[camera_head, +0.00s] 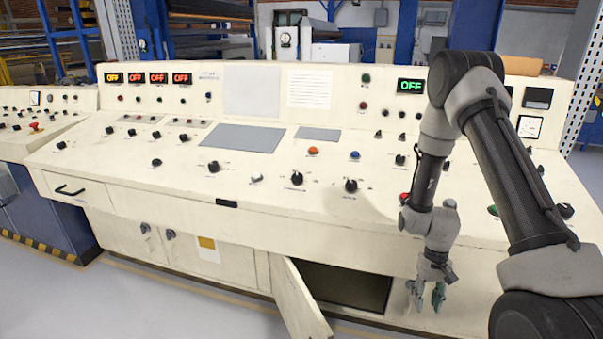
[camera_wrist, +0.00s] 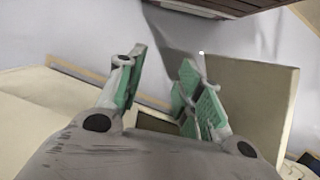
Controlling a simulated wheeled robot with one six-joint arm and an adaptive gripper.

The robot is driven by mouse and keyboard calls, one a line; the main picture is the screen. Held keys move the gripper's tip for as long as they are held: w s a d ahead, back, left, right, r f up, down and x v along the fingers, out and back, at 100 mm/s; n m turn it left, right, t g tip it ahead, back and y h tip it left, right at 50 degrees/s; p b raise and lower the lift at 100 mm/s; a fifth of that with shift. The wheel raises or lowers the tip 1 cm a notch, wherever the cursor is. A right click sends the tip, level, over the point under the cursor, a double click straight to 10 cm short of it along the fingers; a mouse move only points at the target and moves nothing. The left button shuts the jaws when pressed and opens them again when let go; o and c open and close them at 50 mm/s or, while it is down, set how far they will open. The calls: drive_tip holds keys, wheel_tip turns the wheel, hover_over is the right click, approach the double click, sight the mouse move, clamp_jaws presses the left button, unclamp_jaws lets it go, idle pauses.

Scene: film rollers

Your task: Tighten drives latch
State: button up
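Two dark round latches sit on the closed cabinet doors under the control desk, a left one (camera_head: 145,228) and a right one (camera_head: 170,234). I cannot tell which latch is the drives latch. A cabinet door (camera_head: 300,305) to the right of them hangs open. My gripper (camera_head: 427,296) points down in front of the desk, right of the dark cabinet opening (camera_head: 345,287). In the wrist view my gripper (camera_wrist: 160,88) has its green-padded fingers apart, with nothing between them. A beige panel (camera_wrist: 262,105), probably the open door, lies beyond the right finger; a small pale part shows near its edge.
A drawer (camera_head: 68,190) is at the left. Grey floor (camera_head: 150,300) is clear in front; the open door juts into it.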

drive_tip(key=s+r+t, duration=0.2)
drive_tip(key=s+r, duration=0.3)
drive_tip(key=r, duration=1)
drive_tip(key=s+r+n+t, duration=0.1)
drive_tip(key=s+r+t, duration=0.2)
drive_tip(key=r, duration=1.2)
drive_tip(key=s+r+t, duration=0.2)
drive_tip(key=s+r, duration=0.6)
drive_tip(key=r, duration=0.7)
drive_tip(key=shift+d, duration=0.15)
drive_tip(key=shift+s, duration=0.1)
